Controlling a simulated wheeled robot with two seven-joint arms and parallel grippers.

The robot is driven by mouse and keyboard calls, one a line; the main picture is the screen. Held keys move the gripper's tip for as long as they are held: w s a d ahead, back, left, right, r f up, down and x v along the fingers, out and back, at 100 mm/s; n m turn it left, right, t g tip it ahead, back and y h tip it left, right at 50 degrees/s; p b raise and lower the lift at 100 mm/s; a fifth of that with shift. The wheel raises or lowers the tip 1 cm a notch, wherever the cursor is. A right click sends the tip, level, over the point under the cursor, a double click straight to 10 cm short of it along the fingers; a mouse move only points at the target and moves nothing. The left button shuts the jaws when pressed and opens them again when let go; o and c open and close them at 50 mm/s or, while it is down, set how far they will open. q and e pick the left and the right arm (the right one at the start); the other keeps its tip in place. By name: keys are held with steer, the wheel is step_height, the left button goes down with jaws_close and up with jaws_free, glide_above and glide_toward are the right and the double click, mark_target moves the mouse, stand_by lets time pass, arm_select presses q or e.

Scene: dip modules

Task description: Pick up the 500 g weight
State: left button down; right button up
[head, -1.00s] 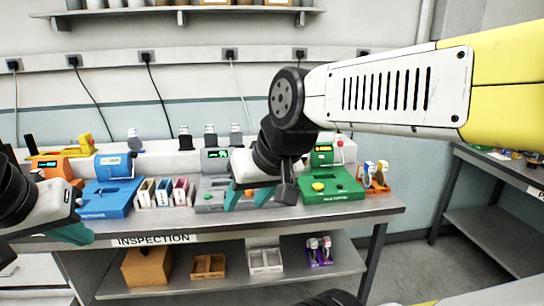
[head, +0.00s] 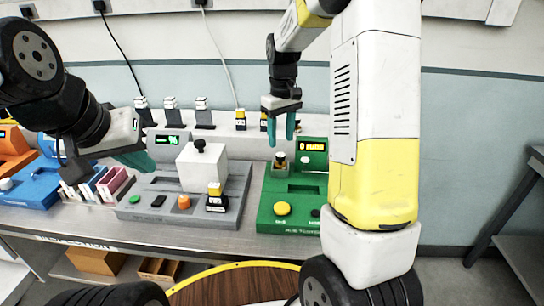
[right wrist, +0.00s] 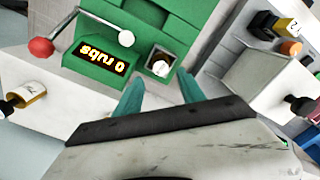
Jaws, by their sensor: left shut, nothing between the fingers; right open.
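I cannot tell which object is the 500 g weight, as no such label is readable. My right gripper (head: 280,128) is open and empty, pointing down above the green station (head: 268,222). Below its fingers a small light-and-dark capped piece (head: 280,158) sits in a square holder; the right wrist view shows the holder (right wrist: 161,62) just beyond the parted fingertips (right wrist: 158,88). My left gripper (head: 140,163) is shut and empty, left of the grey station (head: 235,195). On that station stand a white block with a black knob (head: 200,165) and a yellow-topped black piece (head: 215,197).
Several small capped pieces (head: 171,112) stand on the back ledge. A blue station (head: 38,180) and upright coloured cases (head: 98,184) are at left. A round wooden top with a yellow rim (head: 235,285) is in front. Boxes lie on the lower shelf.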

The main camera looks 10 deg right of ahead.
mark_target(280, 155)
step_height(280, 155, down, 8)
steer(key=shift+r, duration=0.1)
jaws_close()
stand_by(0.5)
